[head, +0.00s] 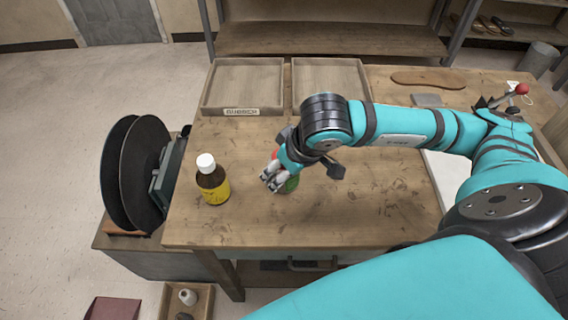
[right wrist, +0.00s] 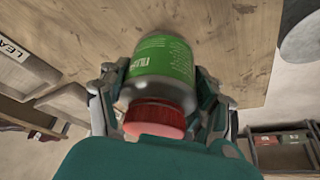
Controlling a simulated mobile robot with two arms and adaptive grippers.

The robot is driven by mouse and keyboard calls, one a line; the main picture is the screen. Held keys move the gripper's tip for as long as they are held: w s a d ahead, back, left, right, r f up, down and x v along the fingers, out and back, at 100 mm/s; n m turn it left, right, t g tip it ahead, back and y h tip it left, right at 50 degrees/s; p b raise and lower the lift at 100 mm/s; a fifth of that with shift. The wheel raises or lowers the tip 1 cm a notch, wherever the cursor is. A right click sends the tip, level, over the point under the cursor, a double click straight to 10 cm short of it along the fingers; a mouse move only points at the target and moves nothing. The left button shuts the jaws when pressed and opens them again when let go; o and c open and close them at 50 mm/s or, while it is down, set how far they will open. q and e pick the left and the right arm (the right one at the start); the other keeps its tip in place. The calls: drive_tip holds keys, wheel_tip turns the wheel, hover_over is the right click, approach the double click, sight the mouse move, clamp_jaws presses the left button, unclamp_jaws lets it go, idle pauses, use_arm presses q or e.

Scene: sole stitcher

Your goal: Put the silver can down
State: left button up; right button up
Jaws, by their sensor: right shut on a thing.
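The silver can (right wrist: 160,72) has a green label and a red cap, and it fills the middle of the right wrist view. My right gripper (right wrist: 160,105) is shut on it, with a finger on each side and the cap towards the camera. In the head view the can (head: 290,185) is mostly hidden behind my right gripper (head: 272,178); only bits of green and red show. It is over the front middle of the wooden table (head: 370,205), at or close to the surface; I cannot tell whether its base touches. My left gripper is not in view.
A brown bottle (head: 211,180) with white cap and yellow label stands left of the can. Two shallow wooden trays (head: 241,112) sit at the back. A sole (head: 429,78) lies at the back right. Black discs (head: 135,172) stand beyond the left edge. Bare table surrounds the can.

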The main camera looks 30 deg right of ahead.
drive_tip(key=w+d, duration=0.1)
drive_tip(key=w, duration=0.1)
drive_tip(key=w+d, duration=0.1)
drive_tip(key=shift+w+d+p, duration=0.15)
drive_tip(key=shift+w+p, duration=0.25)
drive_tip(key=shift+w+d+f, duration=0.1)
drive_tip(key=shift+w+d, duration=0.15)
drive_tip(key=shift+w, duration=0.15)
drive_tip(key=shift+w+f, duration=0.1)
drive_tip(key=shift+f, duration=0.3)
wheel_tip(320, 180, down, 2)
drive_tip(key=shift+f+p, duration=0.25)
drive_tip(key=shift+p, duration=0.3)
drive_tip(key=shift+d+f, duration=0.1)
drive_tip(key=shift+f, duration=0.1)
drive_tip(key=shift+f+b, duration=0.2)
drive_tip(key=shift+b, duration=0.15)
drive_tip(key=o, duration=1.4)
drive_tip(key=shift+r, duration=0.1)
drive_tip(key=shift+o, duration=0.2)
